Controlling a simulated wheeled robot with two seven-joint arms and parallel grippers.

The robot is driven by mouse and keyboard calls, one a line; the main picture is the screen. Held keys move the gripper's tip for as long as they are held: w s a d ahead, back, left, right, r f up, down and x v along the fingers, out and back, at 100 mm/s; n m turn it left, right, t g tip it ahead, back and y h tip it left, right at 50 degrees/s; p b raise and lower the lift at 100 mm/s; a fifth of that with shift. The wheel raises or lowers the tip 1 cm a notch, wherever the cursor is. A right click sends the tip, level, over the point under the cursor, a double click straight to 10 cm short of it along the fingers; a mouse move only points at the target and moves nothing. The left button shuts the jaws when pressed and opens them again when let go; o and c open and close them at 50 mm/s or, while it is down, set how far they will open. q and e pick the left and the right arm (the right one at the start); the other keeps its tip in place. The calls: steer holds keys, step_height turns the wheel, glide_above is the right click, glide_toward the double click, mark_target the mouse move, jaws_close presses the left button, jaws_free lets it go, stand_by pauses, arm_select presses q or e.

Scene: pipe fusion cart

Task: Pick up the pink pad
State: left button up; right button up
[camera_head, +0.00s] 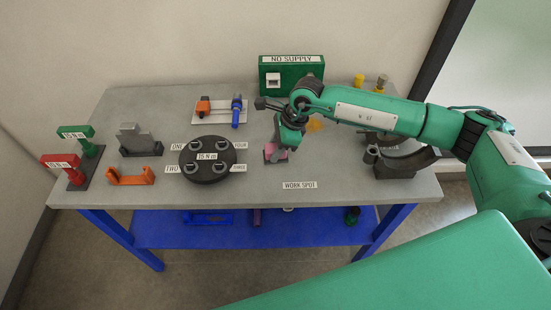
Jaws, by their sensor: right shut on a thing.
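The pink pad (270,149) is a small pink piece near the middle of the table, at a small dark base. My right gripper (280,154) reaches down over it from the right and is shut on it. The gripper hides part of the pad, and I cannot tell whether the pad is lifted off its base. My left gripper does not show.
The grey table (330,192) carries a round black disc (207,173), an orange bracket (131,177), a green box (290,73) labelled NO SUPPLY and a dark curved clamp (408,160). The area around the WORK SPOT label (299,185) is clear.

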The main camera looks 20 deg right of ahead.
mark_target(275, 147)
step_height(275, 147, up, 14)
steer(key=b, duration=0.3)
steer(key=shift+r, duration=0.2)
